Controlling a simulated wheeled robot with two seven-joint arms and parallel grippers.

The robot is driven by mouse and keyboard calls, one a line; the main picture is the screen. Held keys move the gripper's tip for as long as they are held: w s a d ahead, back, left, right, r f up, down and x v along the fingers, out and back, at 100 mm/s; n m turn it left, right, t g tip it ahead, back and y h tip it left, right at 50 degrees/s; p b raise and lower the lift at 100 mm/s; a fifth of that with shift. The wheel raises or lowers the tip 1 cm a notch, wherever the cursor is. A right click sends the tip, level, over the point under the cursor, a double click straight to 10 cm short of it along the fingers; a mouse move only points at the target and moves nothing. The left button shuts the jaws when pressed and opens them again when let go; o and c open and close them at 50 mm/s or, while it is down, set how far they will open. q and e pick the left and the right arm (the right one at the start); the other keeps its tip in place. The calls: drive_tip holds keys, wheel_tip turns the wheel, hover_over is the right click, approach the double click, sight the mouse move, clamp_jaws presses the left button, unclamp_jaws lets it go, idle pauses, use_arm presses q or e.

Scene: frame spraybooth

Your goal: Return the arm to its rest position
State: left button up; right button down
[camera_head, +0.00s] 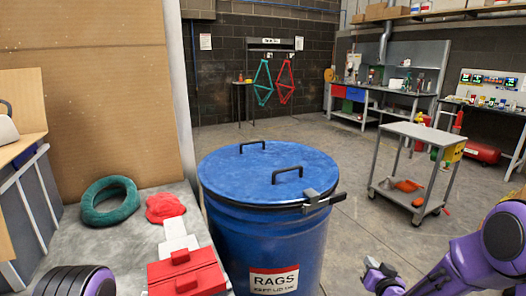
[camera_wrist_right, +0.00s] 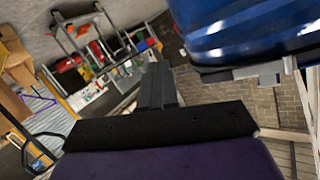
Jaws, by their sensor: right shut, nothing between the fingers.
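My right arm (camera_head: 470,265) is purple and comes in from the lower right of the head view. Its gripper (camera_head: 374,266) is low in the picture, right of the blue drum and apart from it. In the right wrist view the two dark fingers (camera_wrist_right: 158,88) lie together, shut with nothing between them. My left gripper is not in view; a purple and black part at the lower left of the head view looks like my left arm.
A blue rags drum (camera_head: 270,170) with a closed lid stands in the middle; its side shows close by in the wrist view (camera_wrist_right: 250,30). A grey cart (camera_head: 425,132) stands to the right. A red toolbox (camera_head: 185,272) is at lower left. Floor between drum and cart is clear.

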drive_tip(key=s+a+f+m+g+h, duration=0.1)
drive_tip(key=s+f+g, duration=0.1)
drive_tip(key=s+f, duration=0.4)
drive_tip(key=s+a+f+m+g, duration=0.1)
drive_tip(key=s+a+f+g, duration=0.15)
drive_tip(key=s+f, duration=0.35)
drive_tip(key=s+f+g, duration=0.3)
drive_tip(key=s+f, duration=0.1)
drive_tip(key=s, duration=0.9)
drive_tip(key=s+f+g, duration=0.4)
drive_tip(key=s+f, duration=0.1)
drive_tip(key=s, duration=0.8)
drive_tip(key=shift+s+a+f+h, duration=0.2)
drive_tip(key=shift+s+a+h, duration=0.2)
drive_tip(key=shift+a, duration=0.05)
